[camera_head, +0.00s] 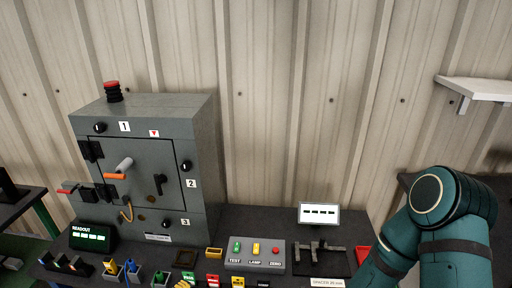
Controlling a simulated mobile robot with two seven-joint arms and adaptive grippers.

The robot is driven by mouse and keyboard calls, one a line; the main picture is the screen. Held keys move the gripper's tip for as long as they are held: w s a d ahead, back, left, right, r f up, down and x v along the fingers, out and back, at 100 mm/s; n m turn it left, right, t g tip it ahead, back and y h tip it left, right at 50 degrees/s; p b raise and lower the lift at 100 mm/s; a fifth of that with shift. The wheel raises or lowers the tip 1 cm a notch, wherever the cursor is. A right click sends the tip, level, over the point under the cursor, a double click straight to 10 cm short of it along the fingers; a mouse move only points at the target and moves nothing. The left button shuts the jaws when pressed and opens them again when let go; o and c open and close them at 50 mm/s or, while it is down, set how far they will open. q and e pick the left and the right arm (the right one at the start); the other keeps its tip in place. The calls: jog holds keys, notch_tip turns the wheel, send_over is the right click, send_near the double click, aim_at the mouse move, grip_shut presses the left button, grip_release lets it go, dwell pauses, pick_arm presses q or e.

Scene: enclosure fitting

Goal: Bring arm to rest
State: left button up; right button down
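My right arm's teal links (455,235) show at the lower right, with a rounded joint raised over the bench's right end and a link reaching down past the bottom edge. Its gripper is outside the frame. My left arm and gripper are not in view. The grey enclosure (205,150) stands on the dark bench at the left. Its door (140,160) looks shut, with a black handle and a grey lever with an orange part on it. Labels 1, 2 and 3 mark black knobs, and a red button (113,91) sits on top.
The dark bench (235,222) carries a lit readout box (92,237), a grey button box (257,257), a small white display (319,214), a dark fixture (318,258) and several small coloured parts along the front. A white shelf (480,89) juts from the wall at right.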

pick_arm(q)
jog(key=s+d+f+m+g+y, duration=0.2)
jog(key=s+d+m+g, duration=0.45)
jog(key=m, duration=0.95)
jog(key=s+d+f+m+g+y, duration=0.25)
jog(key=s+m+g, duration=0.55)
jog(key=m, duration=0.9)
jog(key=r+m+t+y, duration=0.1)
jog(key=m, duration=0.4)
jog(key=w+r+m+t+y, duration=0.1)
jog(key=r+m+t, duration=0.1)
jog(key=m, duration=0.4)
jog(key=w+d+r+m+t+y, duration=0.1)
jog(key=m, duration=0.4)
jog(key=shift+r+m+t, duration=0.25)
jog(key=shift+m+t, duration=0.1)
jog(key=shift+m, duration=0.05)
